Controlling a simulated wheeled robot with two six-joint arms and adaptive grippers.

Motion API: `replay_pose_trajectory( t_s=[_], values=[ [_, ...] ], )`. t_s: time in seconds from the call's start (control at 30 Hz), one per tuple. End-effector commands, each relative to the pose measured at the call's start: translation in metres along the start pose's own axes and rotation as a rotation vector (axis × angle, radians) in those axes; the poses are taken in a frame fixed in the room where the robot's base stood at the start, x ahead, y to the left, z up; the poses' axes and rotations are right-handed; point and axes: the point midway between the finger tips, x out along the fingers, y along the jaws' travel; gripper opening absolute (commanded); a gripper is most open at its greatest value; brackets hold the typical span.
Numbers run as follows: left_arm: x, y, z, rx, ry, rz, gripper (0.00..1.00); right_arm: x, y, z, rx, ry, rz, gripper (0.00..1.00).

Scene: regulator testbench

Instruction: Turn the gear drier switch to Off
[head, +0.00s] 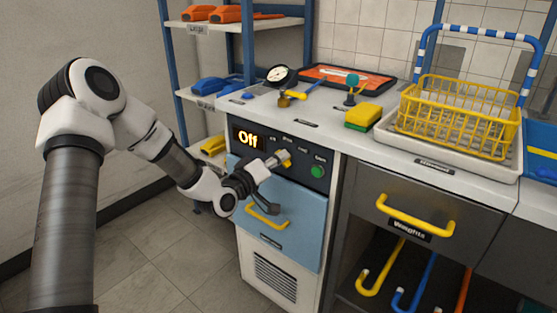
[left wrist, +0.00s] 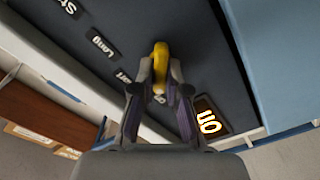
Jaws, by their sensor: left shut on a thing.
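The gear drier's dark control panel (head: 300,152) is on the front of the bench, above a light blue door with a yellow handle (head: 266,214). The display also shows in the left wrist view (left wrist: 208,120), turned and hard to read. The yellow switch knob (head: 286,157) stands out from the panel, and in the left wrist view it (left wrist: 160,62) sits between my fingers. My left gripper (head: 277,160) is shut on this knob. The gripper partly hides the panel's labels. My right gripper is out of view.
A green button (head: 317,171) sits right of the knob. The bench top holds a gauge (head: 280,75), a yellow-green sponge (head: 362,117) and a yellow wire basket (head: 455,115) in a white tray. A drawer with a yellow handle (head: 415,216) is to the right.

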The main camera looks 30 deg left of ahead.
Motion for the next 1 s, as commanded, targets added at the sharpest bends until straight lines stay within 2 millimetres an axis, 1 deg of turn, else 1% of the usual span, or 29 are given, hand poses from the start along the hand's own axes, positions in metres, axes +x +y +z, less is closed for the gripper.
replay_pose_trajectory(
  t_s=[0.2,0.23,0.27,0.3,0.57,0.67,0.77,0.9,1.0],
  values=[
    [0.000,0.000,0.000,-0.002,-0.001,-0.001,0.00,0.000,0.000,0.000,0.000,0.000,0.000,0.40],
    [0.000,0.000,0.000,-0.002,-0.001,-0.001,0.24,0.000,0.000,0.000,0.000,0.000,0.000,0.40],
    [0.000,0.000,0.000,-0.001,-0.001,-0.001,0.35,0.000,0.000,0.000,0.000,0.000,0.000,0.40],
    [0.000,0.000,0.000,-0.001,-0.001,-0.001,0.39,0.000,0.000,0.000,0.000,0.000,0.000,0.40],
    [-0.001,0.000,0.000,0.000,0.000,-0.001,0.39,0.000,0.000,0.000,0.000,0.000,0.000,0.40],
    [-0.006,-0.001,0.000,-0.004,0.001,-0.002,0.39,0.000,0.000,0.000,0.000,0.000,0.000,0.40],
    [-0.021,-0.001,-0.001,-0.007,0.002,-0.001,0.39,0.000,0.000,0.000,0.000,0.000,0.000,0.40],
    [-0.047,-0.001,-0.001,-0.010,0.004,-0.001,0.39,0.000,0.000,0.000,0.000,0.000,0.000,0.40],
    [-0.061,-0.001,-0.001,-0.009,0.004,-0.003,0.39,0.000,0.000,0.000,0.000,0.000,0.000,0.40]
  ],
)
